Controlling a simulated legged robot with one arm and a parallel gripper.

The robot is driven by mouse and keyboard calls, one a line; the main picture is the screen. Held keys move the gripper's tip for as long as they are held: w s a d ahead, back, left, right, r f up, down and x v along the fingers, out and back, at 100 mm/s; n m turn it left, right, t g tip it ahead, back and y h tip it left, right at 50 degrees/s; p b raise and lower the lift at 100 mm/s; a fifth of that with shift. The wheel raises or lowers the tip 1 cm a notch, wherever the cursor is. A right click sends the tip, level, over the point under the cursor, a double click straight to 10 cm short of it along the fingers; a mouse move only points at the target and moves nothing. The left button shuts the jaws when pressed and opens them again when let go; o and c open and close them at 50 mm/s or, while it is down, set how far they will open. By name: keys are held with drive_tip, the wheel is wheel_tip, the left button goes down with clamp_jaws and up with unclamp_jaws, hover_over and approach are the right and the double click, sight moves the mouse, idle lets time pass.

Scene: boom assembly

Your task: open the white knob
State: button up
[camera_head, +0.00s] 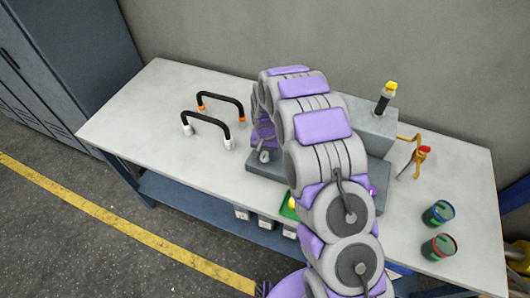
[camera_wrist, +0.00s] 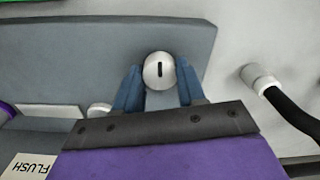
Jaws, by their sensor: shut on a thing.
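The white knob (camera_wrist: 158,70) is round with a dark slot across its face, in the upper middle of the wrist view. It sits in front of the grey face of a panel (camera_wrist: 60,55). My gripper (camera_wrist: 158,80) has one blue finger on each side of the knob and is shut on it. The slot runs up and down in the picture. In the head view my arm reaches over the grey unit (camera_head: 374,125) on the bench, and its end is mostly hidden by my own links.
Two black handles (camera_head: 222,97) stand on the bench (camera_head: 140,115), left of my arm. A yellow-topped post (camera_head: 384,98), an orange fixture (camera_head: 418,155) and two cans (camera_head: 438,213) are right.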

sight(265, 154)
drive_tip(key=n, duration=0.3)
drive_tip(key=shift+w+a+r+n+p, duration=0.1)
drive_tip(key=shift+r+n+p, duration=0.05)
drive_tip(key=shift+n+p, duration=0.15)
drive_tip(key=shift+n, duration=1.6)
drive_tip(key=shift+w, duration=0.1)
drive_tip(key=o, duration=1.1)
drive_tip(key=shift+c, duration=0.2)
wheel_tip(265, 154, up, 17)
drive_tip(key=p, duration=0.1)
